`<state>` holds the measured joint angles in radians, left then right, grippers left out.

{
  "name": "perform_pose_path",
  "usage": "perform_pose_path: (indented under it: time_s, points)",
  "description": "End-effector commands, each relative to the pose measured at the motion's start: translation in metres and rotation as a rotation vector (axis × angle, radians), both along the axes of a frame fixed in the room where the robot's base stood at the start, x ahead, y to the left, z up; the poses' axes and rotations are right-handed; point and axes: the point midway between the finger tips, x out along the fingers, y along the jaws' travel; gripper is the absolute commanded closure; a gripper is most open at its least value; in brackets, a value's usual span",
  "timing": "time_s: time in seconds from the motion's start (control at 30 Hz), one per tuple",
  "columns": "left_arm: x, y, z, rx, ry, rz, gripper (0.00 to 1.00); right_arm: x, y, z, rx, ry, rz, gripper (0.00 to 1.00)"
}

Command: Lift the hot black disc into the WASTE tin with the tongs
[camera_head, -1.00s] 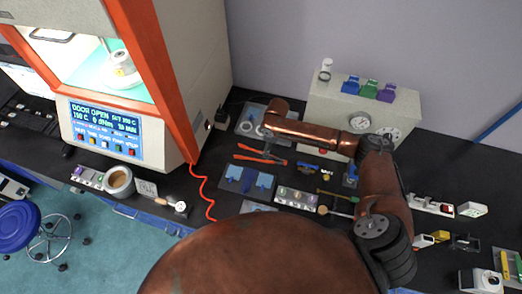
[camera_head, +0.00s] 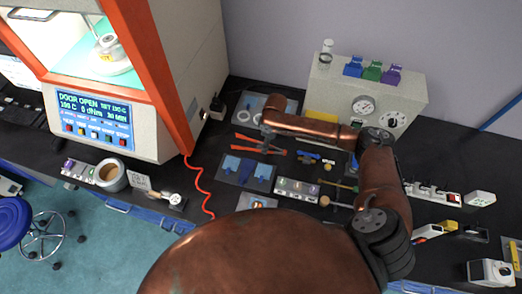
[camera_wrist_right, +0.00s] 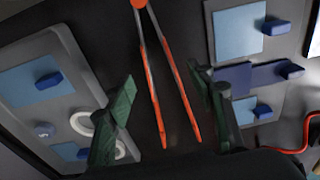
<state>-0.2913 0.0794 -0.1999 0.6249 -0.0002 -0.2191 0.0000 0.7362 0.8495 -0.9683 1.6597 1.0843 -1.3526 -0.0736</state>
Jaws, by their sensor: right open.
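The tongs (camera_head: 272,151) have orange-red handles and lie on the black bench in front of the right gripper (camera_head: 267,133). In the right wrist view the tongs (camera_wrist_right: 155,100) show as two splayed legs between the green fingers of my right gripper (camera_wrist_right: 160,78). The fingers are apart, one on each side of the tongs, not closed on them. A round grey tin with a tan inside (camera_head: 110,175) stands at the bench's front left; I cannot read WASTE on it. The rheometer's door is open on a lit chamber (camera_head: 108,50). I cannot make out the black disc. My left gripper is out of view.
A grey tray with blue pads (camera_head: 248,172) lies in front of the tongs. Another tray (camera_wrist_right: 55,120) with pads and white rings flanks them. A red coiled cord (camera_head: 199,185) runs along the bench. A gauge box (camera_head: 340,95) stands behind my right arm.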

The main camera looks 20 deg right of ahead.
Motion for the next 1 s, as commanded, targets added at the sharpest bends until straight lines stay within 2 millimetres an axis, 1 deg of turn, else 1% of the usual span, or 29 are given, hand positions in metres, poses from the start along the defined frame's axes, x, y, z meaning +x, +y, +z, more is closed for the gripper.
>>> perform_pose_path:
  time_s: [0.03,0.23,0.37,0.6,1.0]
  points:
    - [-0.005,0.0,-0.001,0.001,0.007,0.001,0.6,-0.001,0.002,-0.009,0.001,0.003,-0.001,0.5]
    - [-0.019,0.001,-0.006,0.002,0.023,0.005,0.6,0.001,0.003,-0.028,0.001,0.002,-0.002,0.5]
    - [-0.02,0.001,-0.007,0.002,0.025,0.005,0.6,0.002,0.003,-0.033,0.001,0.001,0.0,0.5]
    - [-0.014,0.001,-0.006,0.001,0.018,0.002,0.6,0.002,0.003,-0.033,0.001,0.001,0.0,0.5]
    - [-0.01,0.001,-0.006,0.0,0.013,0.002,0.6,0.002,0.003,-0.033,0.0,0.0,0.0,0.76]
